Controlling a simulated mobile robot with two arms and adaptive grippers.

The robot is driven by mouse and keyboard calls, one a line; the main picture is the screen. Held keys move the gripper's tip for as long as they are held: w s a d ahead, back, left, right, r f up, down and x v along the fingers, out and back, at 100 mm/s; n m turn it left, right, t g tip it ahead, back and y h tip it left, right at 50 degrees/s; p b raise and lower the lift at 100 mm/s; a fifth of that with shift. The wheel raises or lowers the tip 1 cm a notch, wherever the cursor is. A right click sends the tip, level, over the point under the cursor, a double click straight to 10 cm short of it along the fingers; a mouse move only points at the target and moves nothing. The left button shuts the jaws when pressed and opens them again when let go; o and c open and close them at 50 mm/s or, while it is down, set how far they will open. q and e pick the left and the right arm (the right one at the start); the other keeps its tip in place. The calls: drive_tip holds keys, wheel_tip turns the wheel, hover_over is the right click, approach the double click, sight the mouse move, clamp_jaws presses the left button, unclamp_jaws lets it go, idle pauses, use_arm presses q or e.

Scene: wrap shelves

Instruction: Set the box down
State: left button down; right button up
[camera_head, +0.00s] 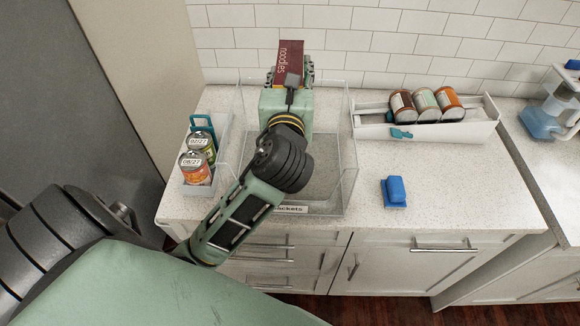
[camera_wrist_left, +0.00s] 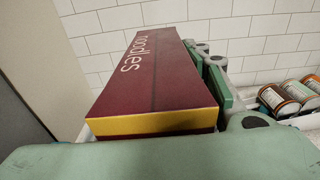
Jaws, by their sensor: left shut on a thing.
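The box (camera_head: 290,60) is dark red with the word "noodles" on its side. It shows large in the left wrist view (camera_wrist_left: 155,75), with a yellow end toward the camera. My left gripper (camera_head: 291,76) is shut on the box and holds it over the back of a clear bin (camera_head: 345,165) near the tiled wall. In the left wrist view a green finger pad lies along the box's right side. The underside of the box is hidden, so I cannot tell how far it is above the bin floor. My right gripper is not in view.
A white tray with cans (camera_head: 225,150) stands left of the bin. A white rack (camera_head: 470,130) with three cans (camera_head: 425,104) stands to the right. A blue object (camera_head: 395,192) lies on the open counter (camera_head: 450,200). A blue-tinted jug (camera_head: 545,122) is at far right.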

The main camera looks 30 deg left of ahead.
use_arm(q)
wheel_tip(320, 180, down, 7)
drive_tip(key=b, duration=0.6)
drive_tip(key=shift+f, duration=0.3)
wheel_tip(320, 180, down, 10)
drive_tip(key=b, duration=0.2)
drive_tip(key=c, duration=1)
unclamp_jaws()
drive_tip(key=shift+f, duration=0.15)
